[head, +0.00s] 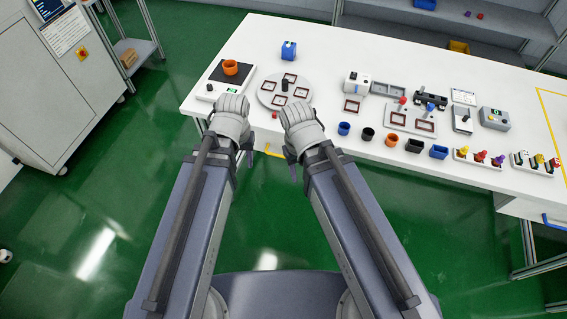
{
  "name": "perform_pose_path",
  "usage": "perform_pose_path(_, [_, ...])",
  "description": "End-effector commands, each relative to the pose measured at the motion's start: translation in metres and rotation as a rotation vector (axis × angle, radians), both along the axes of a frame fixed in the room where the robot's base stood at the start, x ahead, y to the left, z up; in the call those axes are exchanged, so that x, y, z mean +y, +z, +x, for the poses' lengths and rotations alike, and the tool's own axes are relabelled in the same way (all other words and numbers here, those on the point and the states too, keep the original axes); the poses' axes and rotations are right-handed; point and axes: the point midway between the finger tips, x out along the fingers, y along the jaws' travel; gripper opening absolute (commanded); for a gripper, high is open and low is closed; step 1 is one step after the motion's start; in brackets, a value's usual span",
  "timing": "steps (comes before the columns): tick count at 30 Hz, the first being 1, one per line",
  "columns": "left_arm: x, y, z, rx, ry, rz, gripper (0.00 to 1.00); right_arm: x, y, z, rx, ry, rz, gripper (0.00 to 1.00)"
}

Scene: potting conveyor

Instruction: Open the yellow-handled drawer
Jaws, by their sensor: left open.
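A short yellow strip (275,150), which looks like the drawer's yellow handle, shows below the front edge of the white table, between my two arms. Most of the drawer front is hidden under the tabletop and behind my arms. My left gripper (246,156) points down in front of the table edge, just left of the yellow strip and apart from it. It is open and looks empty. My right gripper (293,168) hangs just right of the strip. Its fingers are mostly hidden by its wrist, so its opening does not show.
The white table (330,45) carries a scale with an orange cup (230,67), a round plate (270,92) and several small cups near its front edge. A blue-handled drawer (553,221) is at the far right. Green floor around me is clear; a grey cabinet (55,85) stands left.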

Motion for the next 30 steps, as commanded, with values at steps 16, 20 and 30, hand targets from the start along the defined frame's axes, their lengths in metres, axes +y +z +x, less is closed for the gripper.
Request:
perform_pose_path(16, [-0.019,-0.054,0.071,-0.099,0.691,-0.105,0.45,0.0,-0.056,0.0,0.0,0.0,0.0,0.5])
perform_pose_path(20, [-0.051,-0.054,0.088,-0.112,0.935,-0.144,0.45,0.0,-0.056,0.0,0.0,0.0,0.0,0.5])
perform_pose_path(30, [-0.103,-0.052,0.106,-0.115,1.315,-0.21,0.45,0.0,-0.055,0.0,0.0,0.0,0.0,0.5])
